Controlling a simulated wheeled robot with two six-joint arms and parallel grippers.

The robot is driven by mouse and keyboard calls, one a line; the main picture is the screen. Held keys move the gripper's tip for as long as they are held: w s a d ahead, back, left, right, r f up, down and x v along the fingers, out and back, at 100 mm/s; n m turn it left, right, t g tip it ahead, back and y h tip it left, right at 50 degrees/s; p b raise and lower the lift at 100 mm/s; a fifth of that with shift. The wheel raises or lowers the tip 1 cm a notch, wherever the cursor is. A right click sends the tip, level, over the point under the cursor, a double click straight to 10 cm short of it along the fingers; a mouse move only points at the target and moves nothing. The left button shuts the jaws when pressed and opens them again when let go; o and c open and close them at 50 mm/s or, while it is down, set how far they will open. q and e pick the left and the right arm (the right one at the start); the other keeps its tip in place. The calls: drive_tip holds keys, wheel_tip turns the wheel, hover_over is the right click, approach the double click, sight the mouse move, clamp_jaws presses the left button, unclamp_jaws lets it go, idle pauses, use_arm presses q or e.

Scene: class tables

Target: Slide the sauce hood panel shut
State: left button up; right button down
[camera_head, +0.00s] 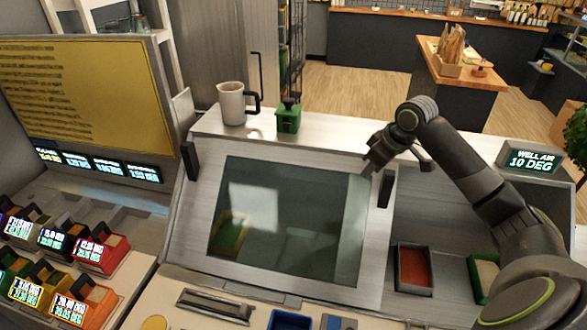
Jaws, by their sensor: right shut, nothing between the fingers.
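The sauce hood panel (290,222) is a sloped metal frame with a dark, reflective glass window. It has a black handle on its left edge (190,159) and another on its right edge (385,188). To the right of the panel the hood is open, and a red sauce bin (413,270) and part of a green-rimmed bin (485,276) show there. My right gripper (371,164) is shut and empty, just above and left of the right handle; I cannot tell whether it touches the handle or panel. My left gripper is not in view.
A cream mug (231,103) and a small green container (289,116) stand on the ledge above the panel. A display (531,158) reading "WELL AIR 10 DEG" is at the right. Several colored, labelled bins (101,254) sit at the left.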

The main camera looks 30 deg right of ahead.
idle(0.6)
wheel_tip(320, 180, up, 7)
drive_tip(key=w+a+p, duration=0.1)
idle(1.1)
drive_tip(key=shift+a, duration=0.1)
